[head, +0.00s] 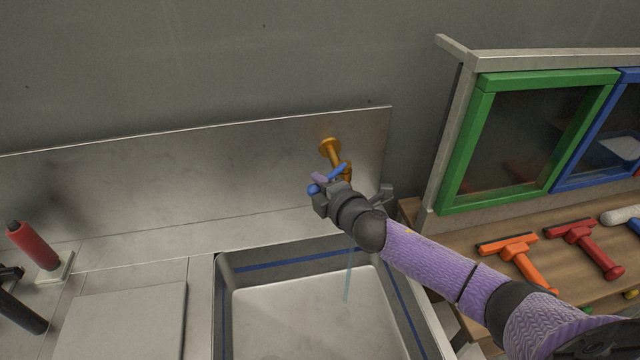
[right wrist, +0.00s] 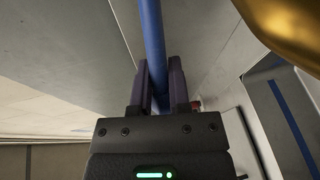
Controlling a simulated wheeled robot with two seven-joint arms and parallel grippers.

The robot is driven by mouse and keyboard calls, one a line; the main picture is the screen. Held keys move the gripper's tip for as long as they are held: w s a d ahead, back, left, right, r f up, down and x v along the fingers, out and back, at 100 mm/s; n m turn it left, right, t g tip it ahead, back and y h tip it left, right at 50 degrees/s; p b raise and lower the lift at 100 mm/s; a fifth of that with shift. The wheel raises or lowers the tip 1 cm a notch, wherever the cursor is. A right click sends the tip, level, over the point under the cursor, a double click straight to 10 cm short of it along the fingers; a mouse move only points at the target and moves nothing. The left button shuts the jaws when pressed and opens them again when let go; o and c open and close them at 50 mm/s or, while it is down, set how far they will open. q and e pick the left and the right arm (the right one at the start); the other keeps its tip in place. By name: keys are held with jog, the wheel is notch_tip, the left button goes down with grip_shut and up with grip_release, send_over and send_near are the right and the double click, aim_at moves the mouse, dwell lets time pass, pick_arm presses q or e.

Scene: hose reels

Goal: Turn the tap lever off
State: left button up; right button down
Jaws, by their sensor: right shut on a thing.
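The brass tap (head: 330,149) comes out of the metal splashback above the sink. Its blue lever (head: 340,169) points down and left in the head view, and a thin water stream (head: 348,278) falls into the sink. My right gripper (head: 318,183) is at the lever, shut on it. In the right wrist view the blue lever (right wrist: 152,35) runs between the two dark fingers (right wrist: 158,85), with the brass tap body (right wrist: 292,25) close by at upper right. My gripper and wrist hide part of the tap.
The sink basin (head: 300,320) lies below my right arm. A red-handled tool (head: 34,246) stands on the counter at left. At right, a green-framed pane (head: 484,120) stands above a wooden bench with an orange squeegee (head: 518,256) and a red one (head: 590,245).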

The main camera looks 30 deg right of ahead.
jog(key=shift+a+f, duration=0.1)
jog(key=shift+f, duration=0.1)
jog(key=w+m+g+h+b, duration=0.1)
jog(key=w+m+h+b, duration=0.1)
jog(key=h, duration=0.1)
jog(key=w+m+g+h+b, duration=0.1)
jog(key=w+m+h+b, duration=0.1)
jog(key=m+h, duration=0.1)
jog(key=w+m+g+h+b, duration=0.1)
jog(key=m+h+b, duration=0.2)
jog(key=h, duration=0.1)
jog(key=shift+w+a, duration=0.25)
jog(key=shift+w, duration=0.15)
jog(key=shift+r+h, duration=0.1)
jog(key=shift+h, duration=0.2)
jog(key=c, duration=0.6)
grip_release()
jog(key=shift+w, duration=0.2)
jog(key=shift+s, duration=0.1)
jog(key=shift+r, duration=0.1)
